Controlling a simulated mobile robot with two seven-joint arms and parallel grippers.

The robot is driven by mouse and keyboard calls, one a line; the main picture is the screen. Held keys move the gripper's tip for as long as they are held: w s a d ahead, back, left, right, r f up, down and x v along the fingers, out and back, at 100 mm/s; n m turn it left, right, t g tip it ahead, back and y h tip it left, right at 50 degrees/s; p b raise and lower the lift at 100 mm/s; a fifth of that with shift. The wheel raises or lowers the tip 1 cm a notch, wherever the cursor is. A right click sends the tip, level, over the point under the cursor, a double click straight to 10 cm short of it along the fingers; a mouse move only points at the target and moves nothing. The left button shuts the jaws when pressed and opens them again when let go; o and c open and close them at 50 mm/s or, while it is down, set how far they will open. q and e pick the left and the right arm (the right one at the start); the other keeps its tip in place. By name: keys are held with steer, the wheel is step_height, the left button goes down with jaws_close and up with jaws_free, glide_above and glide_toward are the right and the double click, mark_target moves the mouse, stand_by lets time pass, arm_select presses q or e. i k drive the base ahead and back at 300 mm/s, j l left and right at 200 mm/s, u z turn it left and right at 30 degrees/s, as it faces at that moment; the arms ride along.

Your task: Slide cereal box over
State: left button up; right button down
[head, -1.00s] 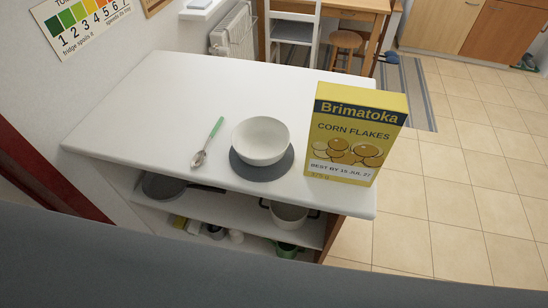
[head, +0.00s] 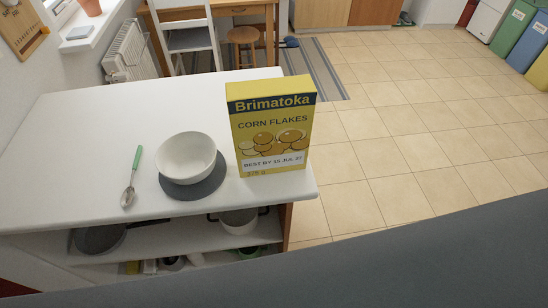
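A yellow cereal box (head: 270,128) labelled Brimatoka Corn Flakes stands upright at the right end of the white counter (head: 80,130). A white bowl (head: 187,156) sits on a round grey mat (head: 205,188) just left of the box, a small gap apart from it. A spoon with a green handle (head: 133,175) lies left of the bowl. Neither of my grippers shows in the head view.
Below the counter top, a shelf holds a dark pan (head: 100,238) and a white pot (head: 238,221). A white chair (head: 190,38), a stool (head: 243,38) and a radiator (head: 127,62) stand behind. The counter's back left is clear. Tiled floor (head: 400,130) lies open at right.

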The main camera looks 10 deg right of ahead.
mark_target(272, 122)
steer(key=j+z, duration=0.4)
steer(key=j, duration=0.6)
steer(key=j+z, duration=0.45)
steer(key=j, duration=0.6)
